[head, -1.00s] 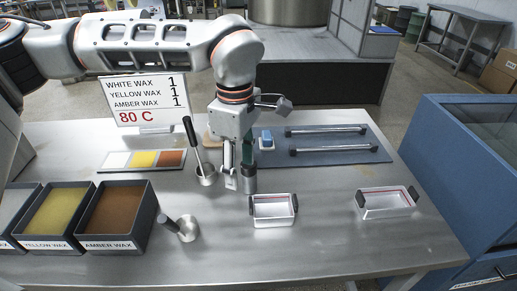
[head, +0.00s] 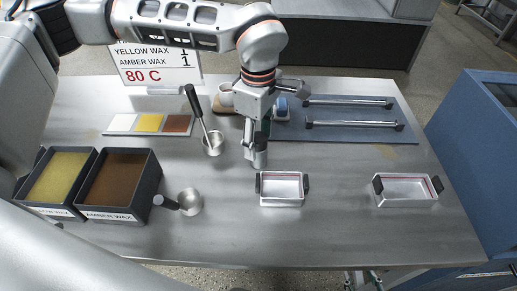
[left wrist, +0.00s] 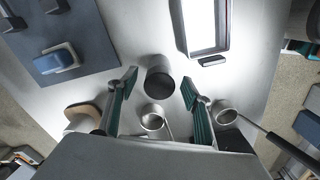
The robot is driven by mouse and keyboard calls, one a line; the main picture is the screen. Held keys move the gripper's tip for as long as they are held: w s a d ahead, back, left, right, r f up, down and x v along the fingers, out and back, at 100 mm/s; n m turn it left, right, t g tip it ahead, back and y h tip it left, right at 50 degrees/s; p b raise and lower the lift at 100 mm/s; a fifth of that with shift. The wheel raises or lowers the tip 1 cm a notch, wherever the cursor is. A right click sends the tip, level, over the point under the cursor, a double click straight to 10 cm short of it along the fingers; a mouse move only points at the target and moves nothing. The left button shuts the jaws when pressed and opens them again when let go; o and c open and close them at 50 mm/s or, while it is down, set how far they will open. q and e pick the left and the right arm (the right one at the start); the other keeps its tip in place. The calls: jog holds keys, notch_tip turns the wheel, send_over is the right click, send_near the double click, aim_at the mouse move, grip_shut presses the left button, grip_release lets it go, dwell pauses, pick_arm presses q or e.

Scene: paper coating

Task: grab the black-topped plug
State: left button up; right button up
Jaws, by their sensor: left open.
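The black-topped plug is a short metal cylinder. In the head view its lower part (head: 259,159) shows on the table under my left gripper (head: 257,146), behind the near handled tray. The gripper hides its top there. In the left wrist view the plug (left wrist: 160,77) shows its dark round top, lying between the tips of the two green-padded fingers of the open gripper (left wrist: 159,88). I see gaps on both sides, so no grip on it shows. My right gripper is not in view.
A ladle (head: 212,143) with a raised black handle stands left of the gripper; a second ladle (head: 189,202) is nearer. A handled metal tray (head: 282,188) stands just in front. A blue-grey mat (head: 355,112) with two bars lies right. Wax bins (head: 118,181) stand left.

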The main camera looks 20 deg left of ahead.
pick_arm(q)
jog(key=shift+f, duration=0.4)
jog(key=shift+c, duration=0.4)
jog(key=c, duration=1.2)
jog(key=shift+o, duration=0.2)
jog(key=shift+r, duration=0.1)
